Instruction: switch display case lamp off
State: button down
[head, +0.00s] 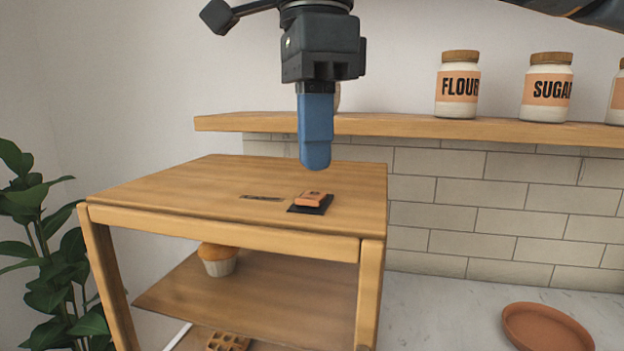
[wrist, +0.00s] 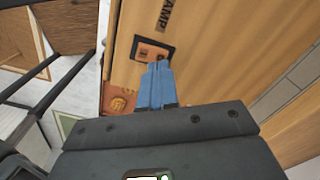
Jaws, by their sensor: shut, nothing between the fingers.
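The wooden display case (head: 240,189) stands at the left of the head view. On its top sits the lamp switch, an orange rocker (head: 308,199) on a black plate (head: 325,207), with a small dark label (head: 261,198) to its left. The wrist view shows the orange switch (wrist: 152,52) in its black frame, beside a label (wrist: 162,18) on which "AMP" is readable. My gripper (head: 315,165) points down with blue fingers together and empty. Its tips (wrist: 156,66) appear close to the switch, in the air above the case top. I cannot tell whether the lamp is lit.
A muffin (head: 219,260) sits on the shelf inside the case. A wooden wall shelf (head: 420,125) behind holds a flour jar (head: 457,85) and a sugar jar (head: 547,88). A terracotta dish (head: 546,328) lies on the counter at right. A plant (head: 50,240) stands at left.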

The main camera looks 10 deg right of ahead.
aim_at(315, 193)
notch_tip(315, 193, up, 4)
jog(key=p, duration=0.3)
jog(key=shift+r, duration=0.2)
